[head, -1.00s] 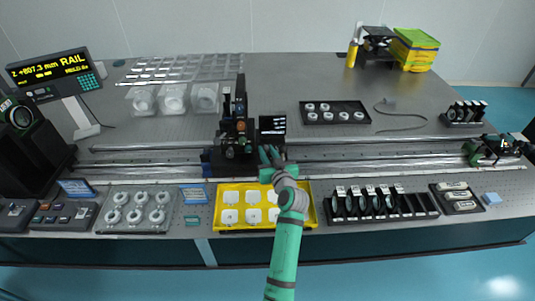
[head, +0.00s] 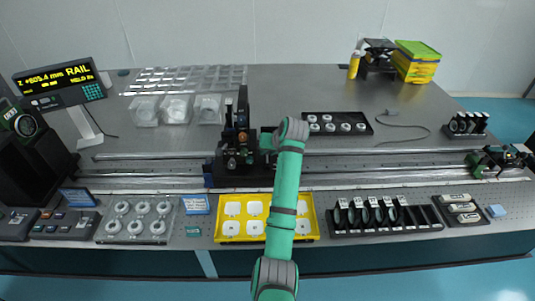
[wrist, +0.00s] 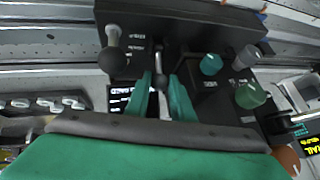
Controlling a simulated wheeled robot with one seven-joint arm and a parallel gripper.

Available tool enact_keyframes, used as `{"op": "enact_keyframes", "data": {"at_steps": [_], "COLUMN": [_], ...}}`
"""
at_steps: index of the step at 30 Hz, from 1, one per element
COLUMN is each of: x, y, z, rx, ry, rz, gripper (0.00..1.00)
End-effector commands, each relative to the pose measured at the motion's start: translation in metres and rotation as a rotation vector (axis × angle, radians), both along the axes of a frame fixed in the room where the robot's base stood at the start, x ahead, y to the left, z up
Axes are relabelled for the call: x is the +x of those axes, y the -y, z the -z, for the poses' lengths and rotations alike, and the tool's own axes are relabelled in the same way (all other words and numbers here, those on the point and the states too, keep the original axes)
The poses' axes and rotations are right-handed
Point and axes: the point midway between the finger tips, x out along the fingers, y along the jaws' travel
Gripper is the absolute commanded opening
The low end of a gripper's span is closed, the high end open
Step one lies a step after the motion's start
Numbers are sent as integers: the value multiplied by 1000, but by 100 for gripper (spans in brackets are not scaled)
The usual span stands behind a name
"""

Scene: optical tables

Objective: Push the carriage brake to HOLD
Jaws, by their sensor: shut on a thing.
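The carriage (head: 232,158) is a dark block with upright optics, sitting on the long rail in the head view. In the wrist view its dark control panel (wrist: 215,40) carries a ball-topped lever (wrist: 113,40) at left, a slim metal lever (wrist: 158,72) in the middle and green and grey knobs at right. My gripper (wrist: 160,88) has its green fingers on either side of the middle lever, shut on it. This appears to be the carriage brake lever; its small labels are unreadable. In the head view my arm hides the fingertips and lever.
A yellow tray (head: 228,238) of white parts lies in front of the carriage. A black rack of lenses (head: 385,228) stands to its right. A RAIL display (head: 62,82) stands at left, showing about +805.4 mm. The rail (head: 400,163) right of the carriage looks clear.

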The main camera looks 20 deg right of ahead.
Motion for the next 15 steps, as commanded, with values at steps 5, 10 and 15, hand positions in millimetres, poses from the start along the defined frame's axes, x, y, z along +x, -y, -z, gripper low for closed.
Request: {"op": "enact_keyframes", "data": {"at_steps": [5, 10, 15], "x": [5, 7, 7], "y": [0, 0, 0], "z": [0, 1, 2], "rx": [19, 28, 30], "ry": [-65, -99, -110], "rz": [-1, -1, -1], "gripper": [0, 0, 0]}}
